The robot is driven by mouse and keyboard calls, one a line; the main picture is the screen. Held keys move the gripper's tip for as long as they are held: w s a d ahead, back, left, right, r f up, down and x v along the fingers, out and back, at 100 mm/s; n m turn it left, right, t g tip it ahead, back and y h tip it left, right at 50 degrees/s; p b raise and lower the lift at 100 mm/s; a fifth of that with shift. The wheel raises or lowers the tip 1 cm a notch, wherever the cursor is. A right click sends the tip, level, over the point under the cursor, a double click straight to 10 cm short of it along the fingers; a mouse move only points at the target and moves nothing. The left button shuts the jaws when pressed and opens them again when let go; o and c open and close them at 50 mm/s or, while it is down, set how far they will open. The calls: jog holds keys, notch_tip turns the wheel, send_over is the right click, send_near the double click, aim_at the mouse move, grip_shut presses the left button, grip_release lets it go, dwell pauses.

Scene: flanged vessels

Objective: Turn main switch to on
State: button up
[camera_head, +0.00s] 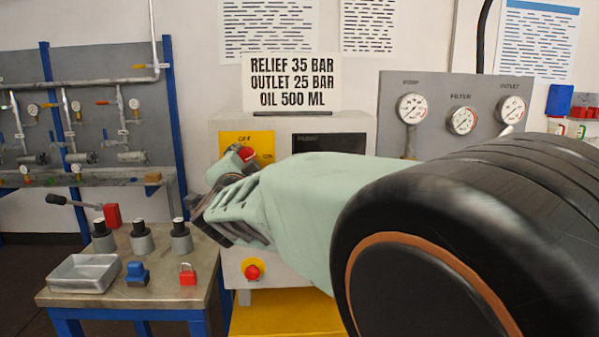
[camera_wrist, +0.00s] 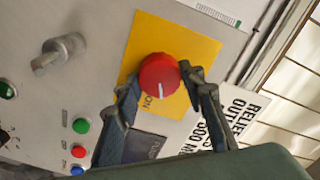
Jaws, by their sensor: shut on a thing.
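The main switch is a round red knob (camera_wrist: 159,74) with a white pointer line, on a yellow plate (camera_wrist: 184,42) marked ON in the wrist view. In the head view the red knob (camera_head: 245,153) shows on the yellow plate (camera_head: 262,140), which reads OFF at the top and ON at the right. My gripper (camera_wrist: 160,84) is shut on the knob, with one dark finger on each side. In the wrist view the white line points down, toward the ON lettering. In the head view my gripper (camera_head: 232,174) partly hides the knob and plate.
The panel also bears a grey lever (camera_wrist: 58,52), a green button (camera_wrist: 81,125), a red button (camera_wrist: 78,151) and a dark display (camera_wrist: 146,146). A red stop button (camera_head: 252,272) sits low on the cabinet. A bench (camera_head: 75,298) with vessels, tray and padlock stands left.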

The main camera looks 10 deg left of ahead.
jog(key=m+b, duration=0.1)
jog(key=m, duration=0.1)
jog(key=m+b, duration=0.1)
jog(key=shift+f+m+b, duration=0.2)
jog(key=shift+m+b, duration=0.15)
jog(key=shift+m, duration=0.05)
jog(key=shift+r+m+b, duration=0.1)
jog(key=shift+m+b, duration=0.25)
jog(key=shift+m, duration=0.15)
jog(key=o, duration=1.1)
jog(key=shift+o, duration=0.2)
jog(key=v, duration=0.7)
jog(key=shift+s+r, duration=0.15)
jog(key=shift+s, duration=0.2)
jog(key=shift+d, duration=0.1)
